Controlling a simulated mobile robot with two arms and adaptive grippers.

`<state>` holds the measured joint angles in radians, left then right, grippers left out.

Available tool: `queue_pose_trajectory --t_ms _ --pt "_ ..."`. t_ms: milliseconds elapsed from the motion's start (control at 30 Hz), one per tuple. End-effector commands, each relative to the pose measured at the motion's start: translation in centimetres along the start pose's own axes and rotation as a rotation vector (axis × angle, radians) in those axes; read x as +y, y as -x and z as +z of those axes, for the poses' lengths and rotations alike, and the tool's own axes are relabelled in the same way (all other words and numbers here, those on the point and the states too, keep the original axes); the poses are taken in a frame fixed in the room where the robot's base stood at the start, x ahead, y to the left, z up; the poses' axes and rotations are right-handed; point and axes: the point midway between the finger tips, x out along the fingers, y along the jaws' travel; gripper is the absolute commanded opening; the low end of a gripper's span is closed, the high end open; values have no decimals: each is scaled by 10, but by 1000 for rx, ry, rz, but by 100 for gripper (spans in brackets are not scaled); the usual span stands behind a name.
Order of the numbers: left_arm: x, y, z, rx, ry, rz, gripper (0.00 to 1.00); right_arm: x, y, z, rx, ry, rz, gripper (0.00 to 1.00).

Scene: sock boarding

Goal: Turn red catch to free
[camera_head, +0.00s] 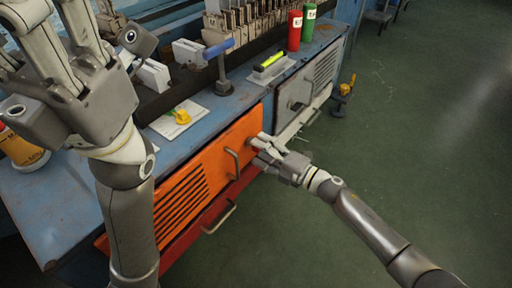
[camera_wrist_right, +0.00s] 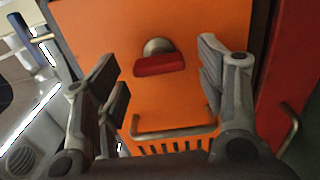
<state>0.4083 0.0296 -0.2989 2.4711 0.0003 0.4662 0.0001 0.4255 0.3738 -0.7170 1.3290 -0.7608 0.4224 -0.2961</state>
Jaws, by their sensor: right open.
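The red catch (camera_wrist_right: 158,65) is a short red bar on a round metal boss, mounted on the orange panel (camera_wrist_right: 100,25). In the right wrist view its bar lies nearly level across the picture. My right gripper (camera_wrist_right: 163,80) is open, with one finger to each side of the catch and visible gaps between them. In the head view my right gripper (camera_head: 260,150) is at the upper right of the orange panel (camera_head: 190,180) and hides the catch. My left gripper (camera_head: 55,60) is raised at the upper left; its fingertips are cut off by the frame.
A bar handle (camera_head: 233,163) sticks out of the orange panel beside my right gripper. A red panel (camera_head: 215,210) with its own handle lies below. A grey door (camera_head: 295,92) is to the right. The green floor (camera_head: 400,130) is open at right.

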Motion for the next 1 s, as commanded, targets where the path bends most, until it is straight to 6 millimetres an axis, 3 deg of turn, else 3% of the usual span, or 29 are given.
queue_pose_trajectory --t_ms 200,400,600,1000 --pt "0 -1 -1 2 1 -1 40 -2 50 0 -1 -1 -4 64" --pt "0 -1 -1 3 1 -1 40 -2 83 0 -1 -2 -2 64" --pt "0 -1 -1 3 1 -1 40 0 96 -1 1 0 -1 64" --pt "0 -1 -1 3 1 -1 40 0 96 0 1 0 -1 64"
